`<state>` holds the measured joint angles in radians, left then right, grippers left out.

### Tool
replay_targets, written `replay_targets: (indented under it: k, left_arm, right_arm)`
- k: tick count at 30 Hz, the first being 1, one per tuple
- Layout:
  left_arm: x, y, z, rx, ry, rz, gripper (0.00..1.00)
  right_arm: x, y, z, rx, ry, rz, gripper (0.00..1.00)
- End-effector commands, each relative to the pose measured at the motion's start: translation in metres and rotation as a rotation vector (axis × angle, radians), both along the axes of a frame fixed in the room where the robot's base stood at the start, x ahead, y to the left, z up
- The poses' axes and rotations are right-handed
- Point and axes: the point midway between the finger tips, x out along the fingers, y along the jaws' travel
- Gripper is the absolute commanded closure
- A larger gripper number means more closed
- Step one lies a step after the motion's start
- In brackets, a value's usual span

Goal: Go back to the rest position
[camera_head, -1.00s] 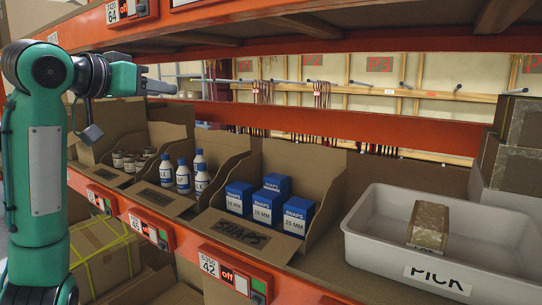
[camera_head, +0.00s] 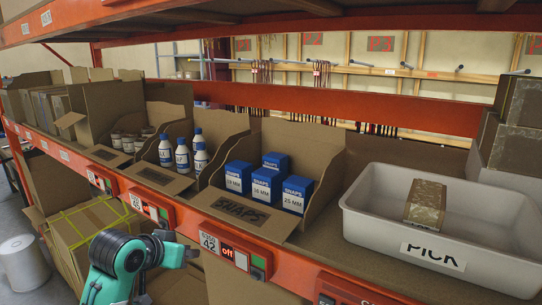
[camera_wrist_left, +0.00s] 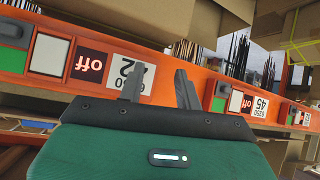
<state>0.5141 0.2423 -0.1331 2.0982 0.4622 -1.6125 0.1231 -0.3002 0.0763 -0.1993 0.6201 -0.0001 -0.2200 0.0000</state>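My left arm is low at the bottom left of the head view, in front of the shelf's front rail. Its left gripper (camera_head: 190,252) is small there, just left of the label numbered 42. In the left wrist view the two fingers of the left gripper (camera_wrist_left: 159,72) stand apart with nothing between them, so it is open and empty. My right gripper is not in view. A white PICK tote (camera_head: 375,235) stands on the shelf at the right with one brown box (camera_head: 427,203) in it.
An orange shelf rail (camera_head: 300,270) with labels runs in front of the arm. Behind it are cardboard bins with blue SNAPS boxes (camera_head: 268,184), white-and-blue bottles (camera_head: 182,158) and small cans (camera_head: 128,141). A carton with yellow straps (camera_head: 88,225) sits below. More brown boxes (camera_head: 520,130) stand behind the tote.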

Motion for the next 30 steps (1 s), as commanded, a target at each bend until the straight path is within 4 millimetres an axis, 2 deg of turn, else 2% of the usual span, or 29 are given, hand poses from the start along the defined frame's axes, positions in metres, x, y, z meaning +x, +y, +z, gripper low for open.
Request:
replay_targets:
  k: [1,6,15,24,30]
  left_arm:
    - [-0.010,-0.001,-0.021,0.006,0.027,0.004,0.65]
    - [-0.043,0.000,-0.077,0.034,0.099,0.024,0.65]
    - [-0.115,0.003,-0.162,0.086,0.228,0.057,0.65]
    - [-0.201,0.009,-0.226,0.142,0.358,0.087,0.65]
    - [-0.262,0.014,-0.255,0.183,0.446,0.105,0.65]
  right_arm:
    - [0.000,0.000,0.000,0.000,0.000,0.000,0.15]
    - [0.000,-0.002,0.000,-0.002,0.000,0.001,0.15]
    - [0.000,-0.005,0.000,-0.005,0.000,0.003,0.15]
    - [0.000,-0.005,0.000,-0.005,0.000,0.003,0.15]
    - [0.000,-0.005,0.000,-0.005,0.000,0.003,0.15]
